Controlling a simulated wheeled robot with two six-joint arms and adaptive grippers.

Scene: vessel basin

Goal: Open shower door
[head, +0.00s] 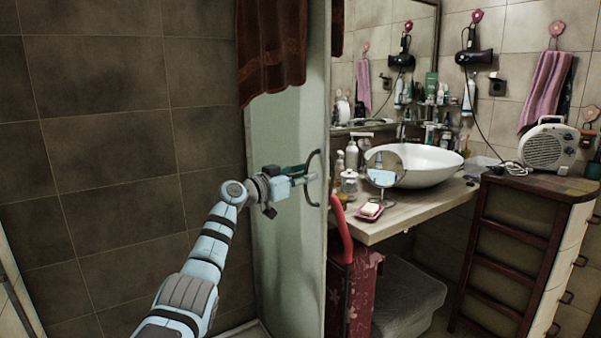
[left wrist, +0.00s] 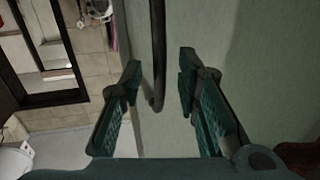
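The shower door (head: 288,135) is a pale green panel standing upright in the middle of the head view. Its dark curved handle (head: 311,165) is at the right edge of the panel. My left gripper (head: 304,179) is at the handle. In the left wrist view the handle (left wrist: 157,40) comes down between the two spread fingers of the left gripper (left wrist: 160,68), against the green door surface (left wrist: 240,60). Gaps show on both sides of the handle, so the fingers are not closed on it. My right gripper is in neither view.
A dark red towel (head: 272,45) hangs over the top of the door. A wooden counter (head: 405,222) with a white basin (head: 425,165) stands to the right. A red crutch-like handle (head: 341,228) and a grey cushioned block (head: 408,295) are below it. A tiled wall is at left.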

